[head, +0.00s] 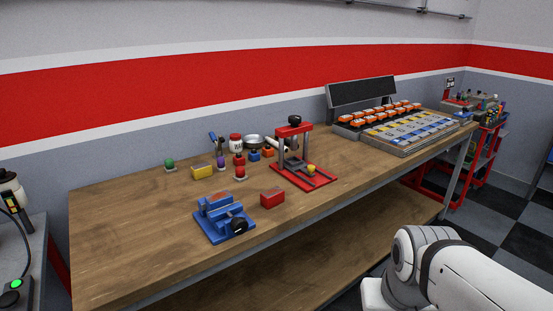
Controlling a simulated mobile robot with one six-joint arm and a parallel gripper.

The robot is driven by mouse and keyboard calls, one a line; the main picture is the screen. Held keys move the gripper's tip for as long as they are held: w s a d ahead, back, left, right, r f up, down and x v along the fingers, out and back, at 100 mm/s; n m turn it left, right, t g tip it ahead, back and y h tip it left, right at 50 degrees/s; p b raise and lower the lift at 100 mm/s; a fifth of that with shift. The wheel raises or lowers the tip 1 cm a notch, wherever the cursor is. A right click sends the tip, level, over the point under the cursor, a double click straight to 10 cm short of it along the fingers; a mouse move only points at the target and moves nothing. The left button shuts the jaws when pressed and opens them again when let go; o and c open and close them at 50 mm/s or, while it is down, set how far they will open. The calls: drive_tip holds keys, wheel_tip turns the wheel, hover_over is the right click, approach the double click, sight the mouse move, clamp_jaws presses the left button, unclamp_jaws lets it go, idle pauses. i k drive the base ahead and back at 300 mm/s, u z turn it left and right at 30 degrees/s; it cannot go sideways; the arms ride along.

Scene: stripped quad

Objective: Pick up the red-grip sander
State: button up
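I cannot single out the red-grip sander with certainty. Several small red things stand on the wooden workbench (130,235). A small red knobbed piece (239,173) stands in the middle group, with another red piece (239,159) just behind it. A plain red block (272,197) lies nearer the front edge, between the blue vise and the red press. Their details are too small to tell. My gripper is out of view; only a white part of my arm shows at the bottom right.
A blue vise (222,217) and a red-framed press (303,178) flank the red block. A yellow block (202,171), a green-topped piece (169,164) and a metal bowl (252,141) stand behind. Orange and blue-yellow trays (408,143) fill the right end. The bench's left end is clear.

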sight(240, 175)
drive_tip(key=u, duration=0.05)
drive_tip(key=i, duration=1.05)
drive_tip(key=u, duration=0.9)
drive_tip(key=i, duration=0.5)
drive_tip(key=u, duration=0.45)
